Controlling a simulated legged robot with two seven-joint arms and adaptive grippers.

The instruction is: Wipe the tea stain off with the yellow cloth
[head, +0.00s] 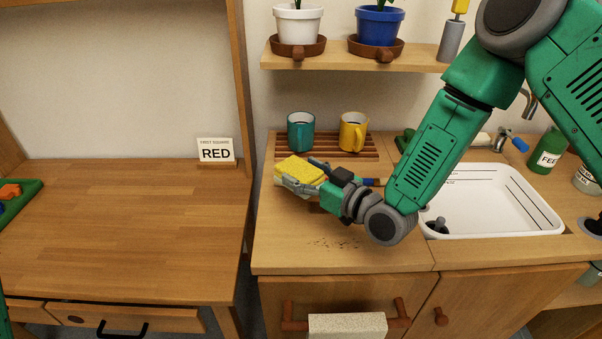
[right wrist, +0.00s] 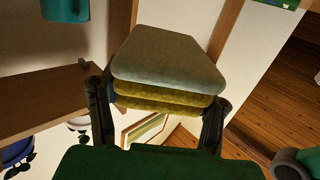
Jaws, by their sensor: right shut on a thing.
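The yellow cloth (head: 296,168) is a folded, thick pad held above the wooden counter, in front of the mug rack. My right gripper (head: 304,176) is shut on it. In the right wrist view the cloth (right wrist: 165,97) shows stacked folds, yellow below and greyer on top, between the two fingers. A patch of small dark brown specks (head: 335,243) lies on the counter near its front edge, below and right of the cloth. I cannot tell whether this is the tea stain; no other clear stain shows. My left gripper is not in view.
A teal mug (head: 300,133) and a yellow mug (head: 353,133) stand on a slatted rack behind the cloth. A white sink (head: 500,200) is at right. A pale towel (head: 347,325) hangs on the front rail. The counter's front left is clear.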

